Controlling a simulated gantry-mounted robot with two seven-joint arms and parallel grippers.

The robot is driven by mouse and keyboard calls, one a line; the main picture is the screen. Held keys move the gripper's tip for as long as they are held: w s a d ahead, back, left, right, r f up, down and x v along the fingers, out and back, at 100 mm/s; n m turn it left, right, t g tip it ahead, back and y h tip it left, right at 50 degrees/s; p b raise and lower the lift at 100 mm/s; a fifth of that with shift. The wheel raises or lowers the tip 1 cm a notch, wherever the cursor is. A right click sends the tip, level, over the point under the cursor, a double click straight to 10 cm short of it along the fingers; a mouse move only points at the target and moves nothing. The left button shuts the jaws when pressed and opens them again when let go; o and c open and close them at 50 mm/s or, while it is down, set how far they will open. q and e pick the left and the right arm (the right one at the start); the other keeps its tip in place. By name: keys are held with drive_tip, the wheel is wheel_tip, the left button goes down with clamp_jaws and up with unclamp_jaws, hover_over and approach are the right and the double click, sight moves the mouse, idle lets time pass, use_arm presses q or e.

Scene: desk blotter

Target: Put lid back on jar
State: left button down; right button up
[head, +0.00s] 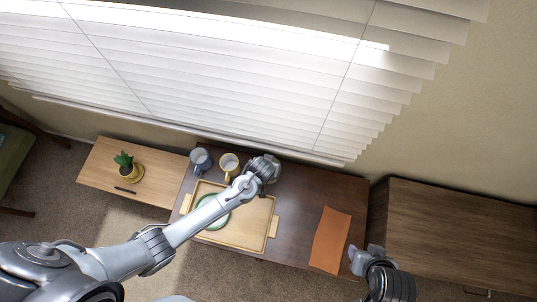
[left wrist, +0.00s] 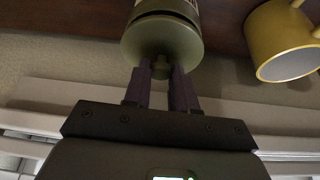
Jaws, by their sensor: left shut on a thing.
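In the left wrist view an olive-green lid (left wrist: 162,38) with a small knob lies between my left gripper's fingers (left wrist: 163,80). The fingers are shut on the knob. Directly beyond the lid is part of the jar (left wrist: 168,6), in line with it, with a dark band between them. I cannot tell whether the lid is seated or slightly apart. In the head view my left gripper (head: 265,168) is over the back of the dark desk and hides the jar and lid. My right gripper (head: 366,259) is at the desk's right front; its jaw opening is unclear.
A yellow mug (head: 229,164) and a blue-grey mug (head: 201,160) stand left of my left gripper. The yellow mug shows close in the left wrist view (left wrist: 280,42). A wooden tray (head: 250,240) holds a green plate. An orange mat (head: 330,240) lies right. Blinds hang behind.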

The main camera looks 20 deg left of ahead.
idle(0.6)
use_arm(q)
drive_tip(key=shift+p, duration=0.35)
idle(0.5)
drive_tip(key=shift+r+p, duration=0.1)
drive_tip(key=shift+p, duration=0.2)
drive_tip(key=shift+f, duration=0.25)
idle(1.1)
drive_tip(key=shift+p, duration=0.45)
idle(0.5)
drive_tip(key=c, duration=0.8)
unclamp_jaws()
drive_tip(key=shift+c, duration=0.2)
drive_tip(key=shift+o, duration=0.4)
